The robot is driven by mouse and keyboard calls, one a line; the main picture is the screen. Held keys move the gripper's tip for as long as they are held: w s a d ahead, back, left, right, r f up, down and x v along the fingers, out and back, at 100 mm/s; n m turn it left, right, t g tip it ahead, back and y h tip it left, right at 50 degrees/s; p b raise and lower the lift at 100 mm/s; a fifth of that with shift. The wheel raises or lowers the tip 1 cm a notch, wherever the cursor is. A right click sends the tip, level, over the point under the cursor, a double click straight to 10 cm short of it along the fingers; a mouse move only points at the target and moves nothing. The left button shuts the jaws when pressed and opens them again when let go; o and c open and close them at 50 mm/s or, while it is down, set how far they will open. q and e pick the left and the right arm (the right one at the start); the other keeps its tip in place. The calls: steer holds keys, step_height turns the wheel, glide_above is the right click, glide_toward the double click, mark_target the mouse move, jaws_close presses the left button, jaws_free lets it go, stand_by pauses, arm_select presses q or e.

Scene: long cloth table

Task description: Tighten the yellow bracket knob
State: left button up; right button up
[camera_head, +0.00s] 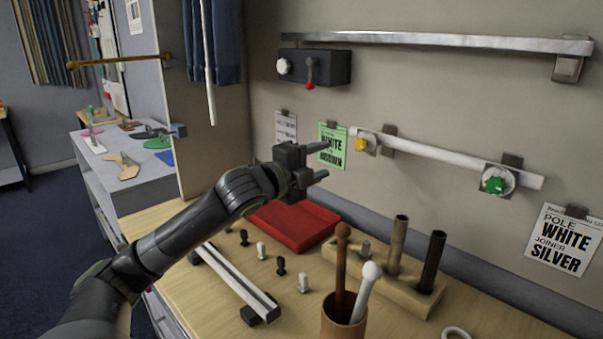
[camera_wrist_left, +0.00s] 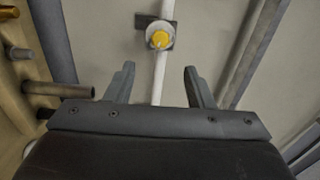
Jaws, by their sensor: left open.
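The yellow bracket knob (camera_head: 361,145) sits on the bracket at the left end of the white pole (camera_head: 430,155) on the wall. In the left wrist view the yellow knob (camera_wrist_left: 160,39) is ahead of the fingers, on its bracket (camera_wrist_left: 143,22) with the white pole running through. My left gripper (camera_head: 322,160) is open and empty, in front of the wall, to the left of the knob and apart from it. Its two fingers (camera_wrist_left: 158,85) show spread in the left wrist view. My right gripper is in neither view.
A green knob (camera_head: 495,184) holds the pole's right end. A silver rail (camera_head: 440,41) and a black box (camera_head: 325,67) with a red-tipped lever are above. Below stand a red tray (camera_head: 291,226), a wooden peg block (camera_head: 432,293) and a brown cup (camera_head: 342,325) with two rods.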

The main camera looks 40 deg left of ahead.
arm_select(q)
steer(key=shift+s+a+b, duration=0.15)
steer(key=shift+s+b, duration=0.2)
steer(key=shift+s, duration=0.9)
steer(key=shift+s+a+b, duration=0.1)
steer(key=shift+s+b, duration=0.2)
steer(key=shift+s, duration=0.9)
